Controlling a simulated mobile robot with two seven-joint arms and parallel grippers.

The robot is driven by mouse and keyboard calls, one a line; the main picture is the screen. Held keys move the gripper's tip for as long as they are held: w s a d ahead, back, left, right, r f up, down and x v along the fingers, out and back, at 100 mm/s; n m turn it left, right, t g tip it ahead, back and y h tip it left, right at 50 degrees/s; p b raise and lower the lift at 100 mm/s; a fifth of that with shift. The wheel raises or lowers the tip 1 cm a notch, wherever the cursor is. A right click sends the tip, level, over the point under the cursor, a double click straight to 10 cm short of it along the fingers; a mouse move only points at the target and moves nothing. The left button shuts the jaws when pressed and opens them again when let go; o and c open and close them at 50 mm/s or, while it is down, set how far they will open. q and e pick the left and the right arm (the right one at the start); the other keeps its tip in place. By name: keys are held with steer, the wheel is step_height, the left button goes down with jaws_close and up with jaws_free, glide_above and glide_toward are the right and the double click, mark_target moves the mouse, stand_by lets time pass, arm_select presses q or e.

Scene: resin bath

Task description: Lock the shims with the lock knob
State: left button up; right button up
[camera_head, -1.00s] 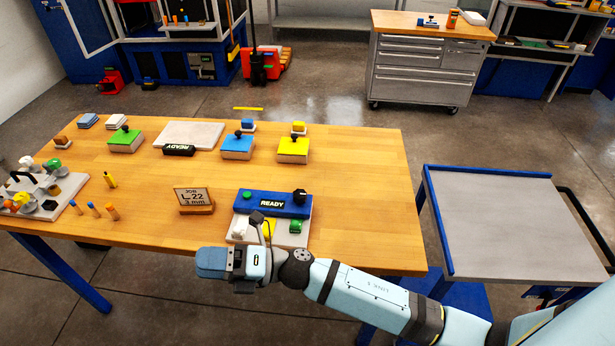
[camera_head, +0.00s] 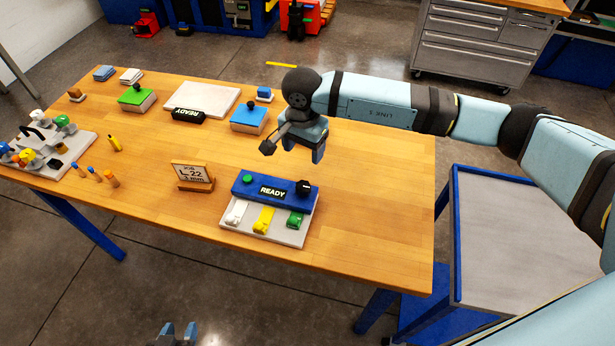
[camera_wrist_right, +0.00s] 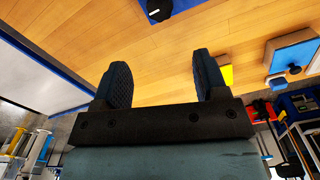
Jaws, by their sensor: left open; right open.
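The shim station stands near the table's front edge: a grey base (camera_head: 275,233) with a blue block (camera_head: 262,192) reading READY. The black lock knob (camera_head: 303,187) is on the block's right end. A white shim (camera_head: 236,213), a yellow shim (camera_head: 264,219) and a green shim (camera_head: 295,219) sit side by side in front of the block. My right gripper (camera_head: 318,155) is open and empty, behind and above the station. In the right wrist view its fingers (camera_wrist_right: 165,85) are apart, with a black knob (camera_wrist_right: 158,8) beyond them. My left gripper (camera_head: 175,330) is open at the bottom edge, off the table.
A JOB L 22 sign (camera_head: 193,176) stands left of the station. A blue box (camera_head: 249,119), a green box (camera_head: 137,98) and a grey plate (camera_head: 203,98) lie behind. A clamp plate (camera_head: 75,150) is at left. A grey cart (camera_head: 520,240) stands right.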

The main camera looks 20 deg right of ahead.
mark_target(303, 186)
steer(key=f+p, duration=0.1)
steer(key=f, duration=0.5)
steer(key=f+p, duration=0.2)
steer(key=f, duration=0.4)
steer(key=shift+s+a, duration=0.1)
steer(key=shift+a, duration=0.1)
steer(key=shift+f, duration=0.6)
steer(key=c, duration=0.9)
